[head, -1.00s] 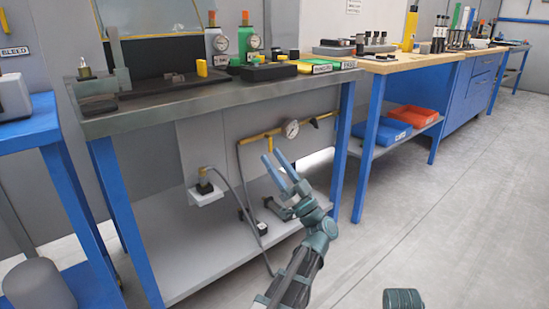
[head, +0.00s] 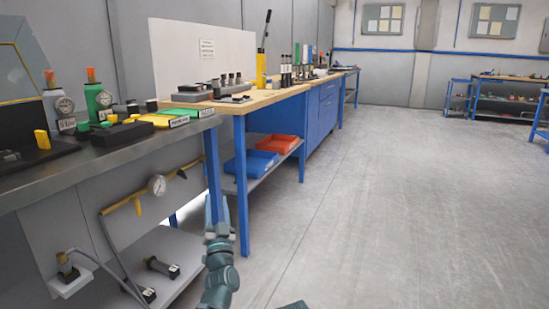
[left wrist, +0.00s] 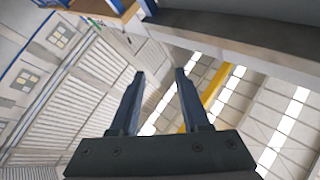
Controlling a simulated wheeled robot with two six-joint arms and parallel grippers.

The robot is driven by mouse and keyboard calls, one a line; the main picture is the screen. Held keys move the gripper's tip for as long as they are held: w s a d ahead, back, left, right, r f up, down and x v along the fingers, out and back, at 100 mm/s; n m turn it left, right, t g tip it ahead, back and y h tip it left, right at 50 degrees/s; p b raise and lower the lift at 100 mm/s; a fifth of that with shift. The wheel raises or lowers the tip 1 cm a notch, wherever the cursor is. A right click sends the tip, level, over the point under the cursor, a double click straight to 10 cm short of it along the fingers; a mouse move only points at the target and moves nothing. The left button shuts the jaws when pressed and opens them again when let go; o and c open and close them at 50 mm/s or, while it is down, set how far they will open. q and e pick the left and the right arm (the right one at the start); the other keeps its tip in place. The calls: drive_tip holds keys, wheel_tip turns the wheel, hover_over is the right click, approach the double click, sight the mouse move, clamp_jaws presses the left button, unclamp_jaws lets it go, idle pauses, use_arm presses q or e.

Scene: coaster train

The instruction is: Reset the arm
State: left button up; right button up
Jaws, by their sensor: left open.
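My left arm comes up from the bottom of the head view. Its gripper (head: 217,212) is in front of the metal bench's right end and the wooden bench's blue leg. In the left wrist view its two dark fingers (left wrist: 158,85) stand apart with nothing between them, facing up past a bench edge toward the ceiling. A small dark part at the bottom edge of the head view may belong to my right arm, but its gripper does not show.
A metal bench (head: 100,165) at left holds two gauge-topped bottles and green and yellow blocks. A wooden bench (head: 255,100) runs behind, with a blue tray (head: 250,163) and a red tray (head: 278,144) underneath. The floor at right is clear.

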use_arm(q)
drive_tip(key=d+f+m+g+h+p, duration=0.2)
drive_tip(key=d+f+m+g+h, duration=0.15)
drive_tip(key=d+h, duration=0.35)
drive_tip(key=s+d+f+m+g+h+p, duration=0.1)
drive_tip(key=s+d+f+g+p, duration=0.1)
drive_tip(key=s+d+f+g, duration=0.25)
drive_tip(key=s+d+f+m+g+h+p, duration=0.1)
drive_tip(key=s+d+f+g+p, duration=0.1)
drive_tip(key=d+f+g, duration=0.4)
drive_tip(key=s+a+f+n+g+y+p, duration=0.1)
drive_tip(key=s+a+f+g+y+p, duration=0.15)
drive_tip(key=s, duration=0.45)
drive_tip(key=s+a+f+n+g+y+p, duration=0.1)
drive_tip(key=s+g, duration=0.2)
drive_tip(key=s, duration=0.5)
drive_tip(key=s+a+f+n+g+y+p, duration=0.1)
drive_tip(key=s+a+f+g+p, duration=0.15)
drive_tip(key=s, duration=0.45)
wheel_tip(320, 180, up, 38)
drive_tip(key=s+g+p, duration=0.1)
drive_tip(key=p, duration=3.6)
drive_tip(key=shift+n, duration=0.35)
